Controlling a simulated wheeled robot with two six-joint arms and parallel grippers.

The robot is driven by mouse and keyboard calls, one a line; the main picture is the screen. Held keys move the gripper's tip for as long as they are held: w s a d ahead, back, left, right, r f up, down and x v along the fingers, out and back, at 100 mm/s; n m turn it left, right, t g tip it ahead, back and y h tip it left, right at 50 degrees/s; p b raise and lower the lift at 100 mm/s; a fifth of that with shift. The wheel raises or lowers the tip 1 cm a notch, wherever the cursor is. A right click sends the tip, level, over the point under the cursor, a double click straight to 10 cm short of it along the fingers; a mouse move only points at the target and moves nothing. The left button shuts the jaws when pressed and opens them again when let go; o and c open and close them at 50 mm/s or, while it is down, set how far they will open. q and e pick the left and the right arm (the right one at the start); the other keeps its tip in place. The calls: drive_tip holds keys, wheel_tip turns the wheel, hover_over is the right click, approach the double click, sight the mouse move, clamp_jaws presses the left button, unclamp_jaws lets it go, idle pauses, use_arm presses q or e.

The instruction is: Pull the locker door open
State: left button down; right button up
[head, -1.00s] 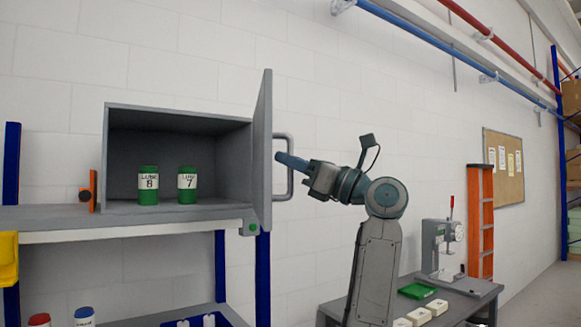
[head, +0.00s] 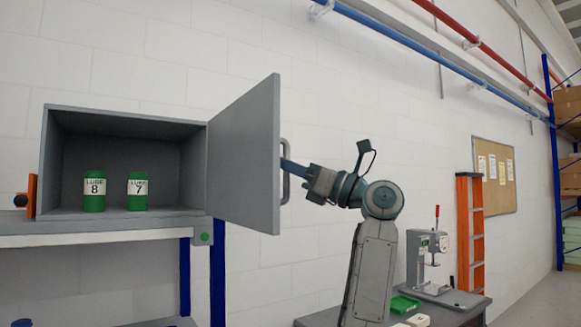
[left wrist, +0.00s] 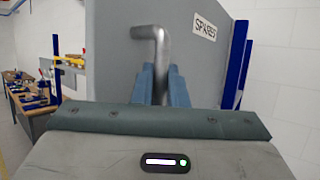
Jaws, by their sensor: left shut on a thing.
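The grey locker (head: 125,116) stands open on a shelf at the left in the head view. Its grey door (head: 245,160) is swung out to the right, its inner face showing. My left gripper (head: 288,166) is shut on the bar handle (head: 286,188) on the door's outer side. In the left wrist view the blue fingers (left wrist: 160,86) sit on either side of the bent metal handle (left wrist: 150,34), in front of the door (left wrist: 118,58) with a label reading like "SPARES". My right gripper is in neither view.
Two green lube cans, marked 8 (head: 94,192) and 7 (head: 137,192), stand inside the locker. An orange part (head: 31,196) is at the locker's left. A bench (head: 465,308) with a press (head: 425,262) and an orange ladder (head: 469,235) stand right of my arm.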

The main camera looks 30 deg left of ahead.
use_arm(q)
drive_tip(key=c, duration=1.7)
unclamp_jaws()
drive_tip(key=shift+c, duration=0.2)
drive_tip(key=shift+a, duration=0.2)
drive_tip(key=shift+d+f, duration=0.2)
drive_tip(key=shift+d, duration=0.1)
drive_tip(key=b+v, duration=0.4)
drive_tip(key=v, duration=0.6)
drive_tip(key=shift+b, duration=0.35)
drive_tip(key=shift+w+d, duration=0.1)
drive_tip(key=shift+w, duration=0.05)
